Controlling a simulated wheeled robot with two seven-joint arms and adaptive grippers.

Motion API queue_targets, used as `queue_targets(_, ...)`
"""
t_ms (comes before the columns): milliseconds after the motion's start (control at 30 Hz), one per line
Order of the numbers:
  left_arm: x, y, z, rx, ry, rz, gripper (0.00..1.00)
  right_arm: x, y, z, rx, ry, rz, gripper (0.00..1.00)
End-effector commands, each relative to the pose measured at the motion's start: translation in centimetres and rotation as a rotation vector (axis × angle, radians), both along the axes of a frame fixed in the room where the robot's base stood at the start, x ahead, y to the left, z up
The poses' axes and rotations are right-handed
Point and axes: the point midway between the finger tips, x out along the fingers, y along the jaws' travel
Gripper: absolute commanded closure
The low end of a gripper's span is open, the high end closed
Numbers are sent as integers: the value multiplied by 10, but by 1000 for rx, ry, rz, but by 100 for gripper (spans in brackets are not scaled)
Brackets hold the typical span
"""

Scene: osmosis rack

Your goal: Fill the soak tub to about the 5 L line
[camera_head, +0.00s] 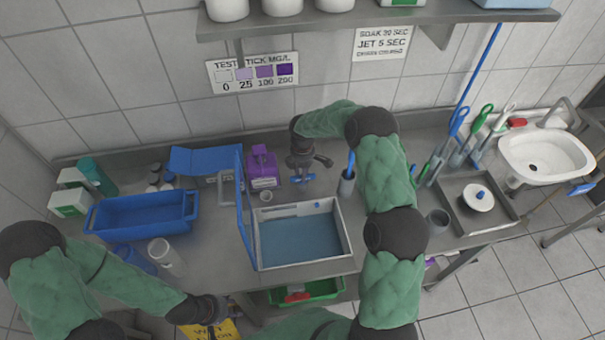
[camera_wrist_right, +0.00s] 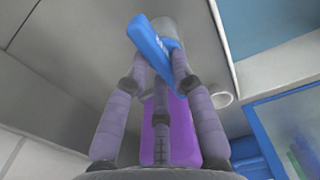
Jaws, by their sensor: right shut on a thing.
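A pale rectangular tub (camera_head: 347,243) with bluish liquid inside stands at the counter's front middle; I cannot read any level line. A raised blue panel (camera_head: 244,215) stands along its left side. My right gripper (camera_head: 302,176) is behind the tub, its fingers shut on a small blue piece (camera_wrist_right: 150,42). In the right wrist view this piece lies across a grey cylinder (camera_wrist_right: 166,27), which may be a tap. My left gripper (camera_head: 208,308) is low at the counter's front edge, away from the tub; its fingers are unclear.
A purple jug (camera_head: 262,166) stands left of my right gripper, with a small white cup (camera_head: 266,197) nearby. A blue tray (camera_head: 143,213) is at left. A white sink (camera_head: 545,157) is far right.

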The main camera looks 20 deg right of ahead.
Motion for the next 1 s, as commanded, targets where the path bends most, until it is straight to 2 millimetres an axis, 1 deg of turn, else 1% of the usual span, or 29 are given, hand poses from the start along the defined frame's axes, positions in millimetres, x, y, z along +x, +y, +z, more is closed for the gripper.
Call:
queue_targets(167,0,0,0,0,0,0,60,0,1,0,0,0,2,100)
queue_targets(200,0,0,0,0,0,0,60,0,1,0,0,0,2,69)
queue_targets(267,0,0,0,0,0,0,60,0,1,0,0,0,2,53)
queue_targets(300,0,0,0,0,0,0,60,0,0,0,0,0,2,51)
queue_targets(567,0,0,0,0,0,0,60,0,0,0,0,0,0,51)
queue_targets(667,0,0,0,0,0,0,60,0,0,3,0,-1,0,51)
queue_targets(767,0,0,0,0,0,0,60,1,0,12,-1,-3,0,51)
queue_targets(867,0,0,0,0,0,0,60,1,0,29,-2,-4,0,51)
queue_targets(1000,0,0,0,0,0,0,60,1,0,57,-1,-5,-1,51)
